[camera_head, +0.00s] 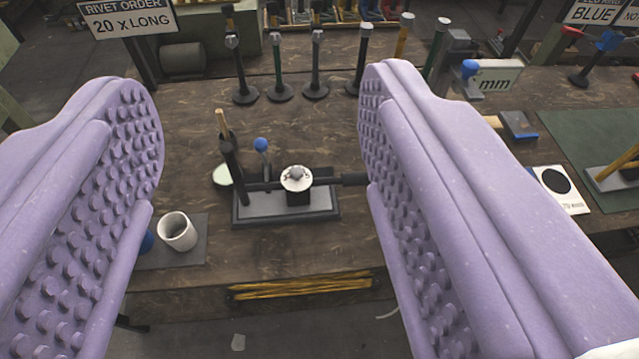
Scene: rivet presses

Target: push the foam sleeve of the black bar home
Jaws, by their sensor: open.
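A small press stands on a dark base plate (285,213) near the middle of the workbench. Whether the sleeve is fully seated cannot be told. My gripper (258,110) is open and empty, its two purple studded fingers wide apart on either side of the press in the picture.
A white mug (177,231) stands on a dark mat at the left. Several upright levers on round feet, one at the left (241,85), line the back. Yellow rods (300,287) lie along the front edge.

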